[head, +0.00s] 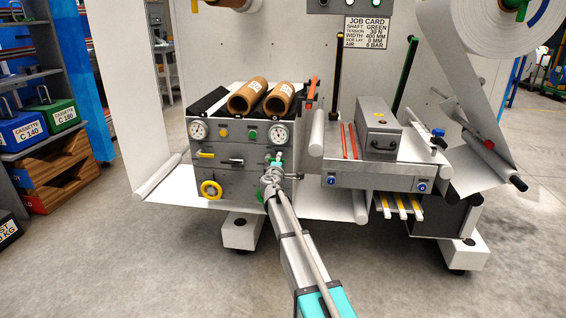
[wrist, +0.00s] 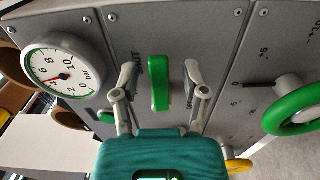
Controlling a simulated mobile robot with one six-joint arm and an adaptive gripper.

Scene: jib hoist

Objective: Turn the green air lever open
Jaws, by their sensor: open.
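The green air lever (wrist: 159,84) is in the middle of the wrist view, with its long side running up and down the picture. It stands out from a grey panel. My gripper (wrist: 161,74) is open, with one finger on each side of the lever and a visible gap on both sides. Panel lettering beside the lever is partly hidden by the fingers. In the head view my gripper (head: 273,172) is at the right part of the grey control panel (head: 222,165), below the right gauge. My gripper and wrist hide most of the lever there.
A pressure gauge (wrist: 62,72) is left of my gripper in the wrist view, and a green handwheel (wrist: 294,104) is at the right. In the head view, a yellow handwheel (head: 211,190) is on the panel. Two brown cores (head: 262,97) lie above it. Floor in front is clear.

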